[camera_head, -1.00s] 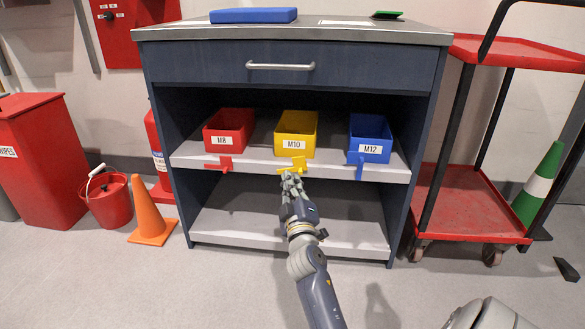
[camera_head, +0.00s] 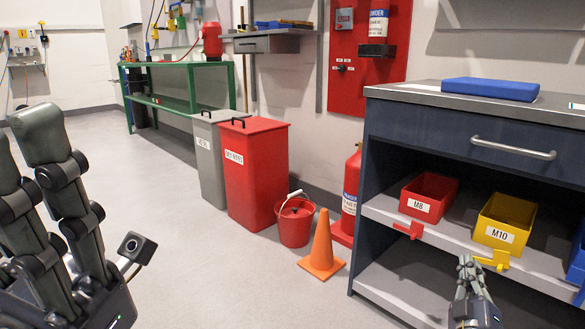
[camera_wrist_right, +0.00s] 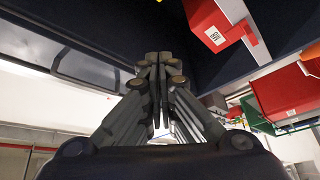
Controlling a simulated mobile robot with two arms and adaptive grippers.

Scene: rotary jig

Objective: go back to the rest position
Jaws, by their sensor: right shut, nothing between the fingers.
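My right gripper (camera_head: 466,262) is at the lower right of the head view, in front of the shelf's front edge and beside the yellow tab (camera_head: 497,261) under the M10 bin. Its fingers are shut and empty. I cannot tell whether it touches the tab. In the right wrist view the fingertips (camera_wrist_right: 157,60) meet with nothing between them. My left gripper (camera_head: 30,150) is large and close at the left edge of the head view, pointing up. It is partly cut off, and its opening is unclear.
A dark blue cabinet (camera_head: 440,131) stands at right, holding the red M8 bin (camera_head: 430,194) and yellow M10 bin (camera_head: 505,222). An orange cone (camera_head: 321,245), red bucket (camera_head: 295,224) and red waste bin (camera_head: 255,175) stand left of it. Floor (camera_head: 190,270) between the grippers is clear.

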